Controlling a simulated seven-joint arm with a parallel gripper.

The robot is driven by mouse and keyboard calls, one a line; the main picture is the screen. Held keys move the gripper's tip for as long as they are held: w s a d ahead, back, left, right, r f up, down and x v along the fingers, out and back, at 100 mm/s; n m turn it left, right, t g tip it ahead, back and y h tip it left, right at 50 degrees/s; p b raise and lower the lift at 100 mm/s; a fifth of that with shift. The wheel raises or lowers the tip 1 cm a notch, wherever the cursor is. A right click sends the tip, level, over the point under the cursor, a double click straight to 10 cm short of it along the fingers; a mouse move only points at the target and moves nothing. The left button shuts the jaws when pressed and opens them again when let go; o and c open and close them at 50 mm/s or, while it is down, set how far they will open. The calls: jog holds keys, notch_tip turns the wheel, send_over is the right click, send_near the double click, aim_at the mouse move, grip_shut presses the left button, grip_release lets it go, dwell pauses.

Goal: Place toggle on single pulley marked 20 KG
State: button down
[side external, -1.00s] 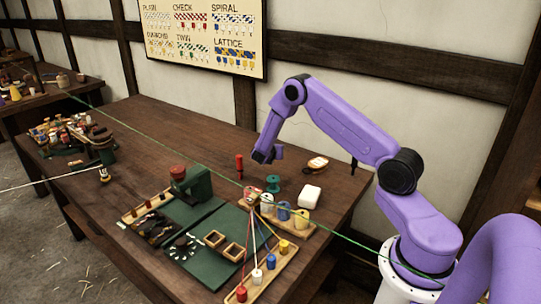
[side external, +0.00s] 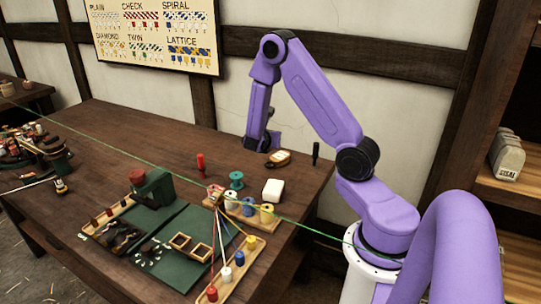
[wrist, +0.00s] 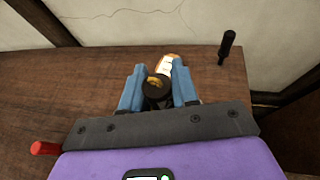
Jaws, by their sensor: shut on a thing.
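My gripper (wrist: 158,92) has its two blue fingers shut on a small dark piece with a tan top (wrist: 155,86), which I take to be the toggle; its shape is mostly hidden between the fingers. In the side view my gripper (side external: 262,145) is low near the back edge of the table. A small tan block with a white label (wrist: 166,66), likely the single pulley, lies just beyond the fingertips. It also shows in the side view (side external: 279,158), right of my gripper. Its marking is too small to read, and I cannot tell whether the held piece touches it.
A black upright peg (wrist: 227,47) stands right of the labelled block, and a red-handled piece (side external: 200,163) stands to the left. The wall is close behind.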

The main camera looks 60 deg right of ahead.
jog(key=s+d+r+m+g, duration=0.2)
jog(key=s+d, duration=0.2)
jog(key=s, duration=0.2)
send_over(279, 156)
jog(key=shift+h, duration=0.3)
jog(key=f, duration=0.9)
jog(key=shift+s+a+f, duration=0.1)
jog(key=shift+s+f, duration=0.1)
jog(key=shift+f, duration=0.35)
jog(key=shift+w+d+f, duration=0.1)
jog(key=shift+f, duration=0.75)
jog(key=shift+w+d+f, duration=0.1)
jog(key=shift+f, duration=0.7)
jog(key=c, duration=0.8)
grip_release()
jog(key=shift+f, duration=0.15)
jog(key=shift+c, duration=0.2)
